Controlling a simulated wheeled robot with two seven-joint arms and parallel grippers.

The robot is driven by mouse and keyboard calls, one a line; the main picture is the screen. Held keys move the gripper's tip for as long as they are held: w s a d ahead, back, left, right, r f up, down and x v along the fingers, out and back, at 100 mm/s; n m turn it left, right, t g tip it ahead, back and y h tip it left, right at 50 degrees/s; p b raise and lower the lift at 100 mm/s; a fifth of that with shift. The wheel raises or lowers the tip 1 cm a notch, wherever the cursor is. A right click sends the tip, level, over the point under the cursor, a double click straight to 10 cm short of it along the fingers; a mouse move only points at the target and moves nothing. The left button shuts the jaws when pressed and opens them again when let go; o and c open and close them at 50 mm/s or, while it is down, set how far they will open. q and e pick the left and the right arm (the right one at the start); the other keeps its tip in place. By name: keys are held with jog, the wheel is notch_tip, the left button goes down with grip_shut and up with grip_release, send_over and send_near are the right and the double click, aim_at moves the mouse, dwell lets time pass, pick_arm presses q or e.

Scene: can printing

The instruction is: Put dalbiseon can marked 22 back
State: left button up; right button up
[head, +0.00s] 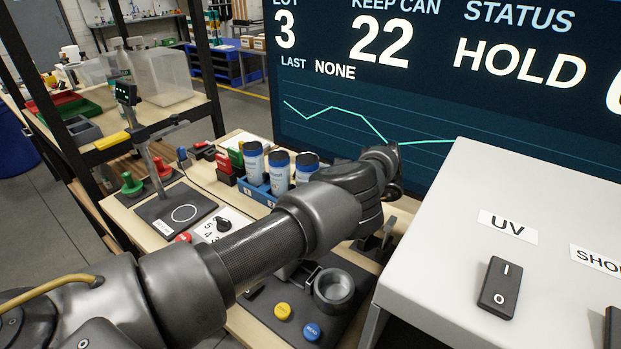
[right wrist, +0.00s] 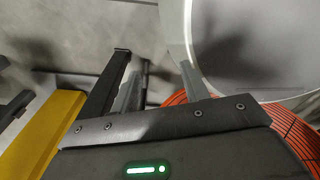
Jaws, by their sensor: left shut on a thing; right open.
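The large screen (head: 420,110) reads "KEEP CAN 22" and "STATUS HOLD". Several cans with blue lids, among them a left one (head: 254,163), a middle one (head: 279,172) and a right one (head: 306,166), stand upright in a blue tray (head: 262,192). Their numbers are not readable. My left arm crosses the bench, and its gripper (head: 393,187) is at the far end, right of the tray. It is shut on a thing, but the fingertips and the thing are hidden. My right gripper (right wrist: 150,85) is open and empty in the right wrist view.
A grey box (head: 520,200) with a UV switch (head: 499,287) stands at right. A dark panel with a yellow button (head: 283,311), a blue button (head: 312,332) and a round cup (head: 334,287) lies below the arm. A pad with a white circle (head: 184,213) is at left.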

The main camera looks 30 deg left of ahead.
pick_arm(q)
jog(key=shift+f+b, duration=0.4)
jog(key=shift+f, duration=0.25)
jog(key=shift+f+b, duration=0.35)
jog(key=shift+f, duration=0.4)
jog(key=shift+s+f, duration=0.2)
jog(key=shift+f, duration=0.2)
jog(key=shift+c, duration=0.5)
jog(key=o, duration=1.2)
jog(key=shift+w+a+f, duration=0.1)
jog(key=shift+w, duration=0.1)
jog(key=shift+r, duration=0.3)
